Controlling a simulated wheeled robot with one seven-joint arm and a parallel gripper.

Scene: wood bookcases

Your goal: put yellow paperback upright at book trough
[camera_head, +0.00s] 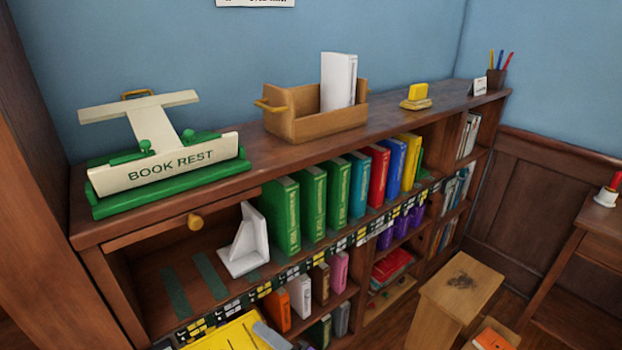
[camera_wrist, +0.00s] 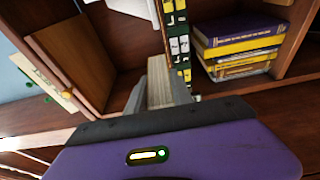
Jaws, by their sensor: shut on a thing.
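The book trough (camera_head: 288,122) is an open wooden box with yellow handles on the bookcase top, with a white book (camera_head: 340,80) standing in it at the right. My gripper (camera_head: 268,336) shows as a grey finger at the bottom edge of the head view, over a bright yellow cover that looks like the yellow paperback (camera_head: 225,335). In the wrist view my gripper (camera_wrist: 168,98) is shut on a book, whose pale page block (camera_wrist: 167,82) shows between the fingers. Much of this book is hidden or out of frame. It is apart from and below the trough.
A book rest (camera_head: 170,170) stands left of the trough, a small yellow object (camera_head: 417,92) right of it. Green, teal, red, blue and yellow books fill the upper shelf beside a white bookend (camera_head: 245,245). A book stack (camera_wrist: 240,45) lies in a compartment. A stool (camera_head: 460,285) stands right.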

